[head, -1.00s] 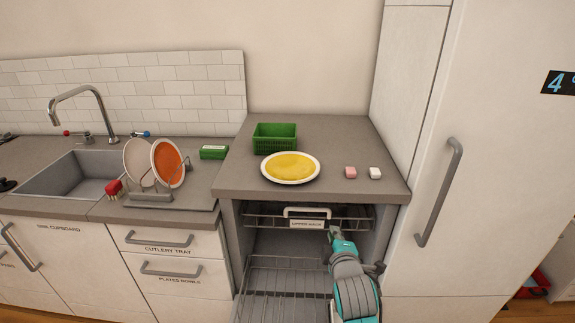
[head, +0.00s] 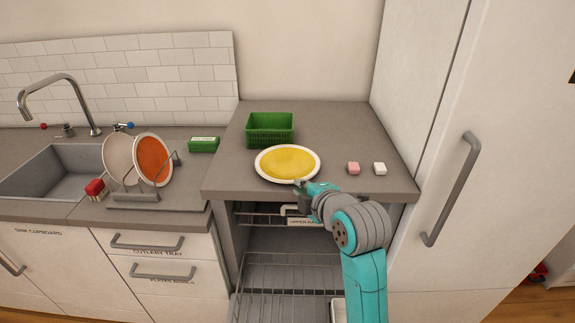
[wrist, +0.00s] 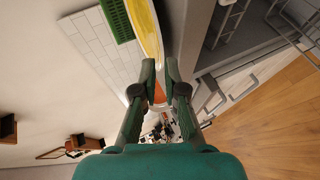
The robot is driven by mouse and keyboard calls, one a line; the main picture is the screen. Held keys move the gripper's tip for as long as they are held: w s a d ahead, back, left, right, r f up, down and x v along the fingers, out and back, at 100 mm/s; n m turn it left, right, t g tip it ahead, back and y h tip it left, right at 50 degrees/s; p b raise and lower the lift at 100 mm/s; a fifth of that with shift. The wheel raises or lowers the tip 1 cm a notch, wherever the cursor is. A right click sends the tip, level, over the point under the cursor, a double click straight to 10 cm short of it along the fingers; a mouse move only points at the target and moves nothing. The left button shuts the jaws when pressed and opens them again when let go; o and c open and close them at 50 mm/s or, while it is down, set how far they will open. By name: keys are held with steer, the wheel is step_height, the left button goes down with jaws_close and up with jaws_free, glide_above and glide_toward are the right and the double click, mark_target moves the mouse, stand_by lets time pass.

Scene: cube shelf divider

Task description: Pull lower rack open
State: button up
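The lower rack (head: 285,275) is a grey wire rack, extended out of the open cabinet under the counter. Its near part is cut off by the frame's bottom edge, and my arm covers some of its right side. The upper rack (head: 262,219) sits above it, inside the cabinet, with a light handle and a label partly hidden by my arm. My gripper (head: 302,184) is above both racks, at the front rim of the yellow-topped plate (head: 288,163). In the wrist view my gripper's fingers (wrist: 160,68) are apart, with the plate rim close to the tips; contact is unclear.
A dish stand with plates (head: 150,160) is left. A tall white cabinet (head: 440,130) bounds the right side.

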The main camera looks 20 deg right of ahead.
mark_target(290, 181)
steer(key=shift+x, duration=2.7)
steer(key=shift+a+r, duration=0.1)
steer(key=shift+a, duration=0.1)
steer(key=shift+c, duration=0.3)
jaws_close()
